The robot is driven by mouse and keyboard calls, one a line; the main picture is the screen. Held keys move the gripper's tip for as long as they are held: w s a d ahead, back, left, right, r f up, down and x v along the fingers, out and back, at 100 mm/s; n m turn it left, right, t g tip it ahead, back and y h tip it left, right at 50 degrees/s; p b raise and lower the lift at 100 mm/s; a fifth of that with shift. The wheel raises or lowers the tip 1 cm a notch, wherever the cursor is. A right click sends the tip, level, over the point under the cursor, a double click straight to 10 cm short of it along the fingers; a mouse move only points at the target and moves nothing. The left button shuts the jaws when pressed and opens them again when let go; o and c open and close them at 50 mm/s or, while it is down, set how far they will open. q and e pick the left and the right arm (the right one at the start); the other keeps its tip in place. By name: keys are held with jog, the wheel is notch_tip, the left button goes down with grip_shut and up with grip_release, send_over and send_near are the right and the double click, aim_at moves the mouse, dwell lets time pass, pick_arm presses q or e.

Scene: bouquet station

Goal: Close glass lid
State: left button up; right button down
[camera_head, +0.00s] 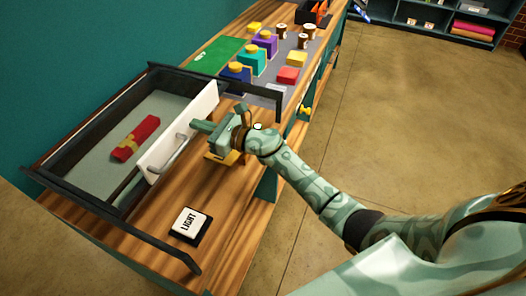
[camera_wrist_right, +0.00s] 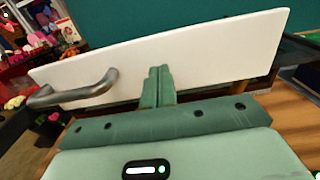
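A dark-framed case (camera_head: 88,125) stands on the wooden table at the left, with a red bundle tied in yellow (camera_head: 135,138) inside. A white panel with a grey bar handle (camera_head: 178,130) stands upright across its front side; I cannot clearly make out the glass. In the right wrist view the white panel (camera_wrist_right: 215,58) spans the picture, its handle at left. My right gripper (camera_head: 203,127) is beside the panel, right of the handle. Its fingers (camera_wrist_right: 158,85) are together with nothing seen between them, close to the panel's face; contact is unclear. My left gripper is out of view.
Dark rails extend from the case over the table. A LIGHT button (camera_head: 188,223) lies in front. A yellow piece (camera_head: 220,157) is partly hidden under my right gripper. Coloured blocks and jars stand on a grey mat (camera_head: 268,92) behind. Open floor (camera_head: 390,130) lies right of the table.

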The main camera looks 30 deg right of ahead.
jog(key=b+x, duration=0.2)
jog(key=x, duration=0.3)
jog(key=shift+w+a, duration=0.15)
jog(key=shift+r, duration=0.3)
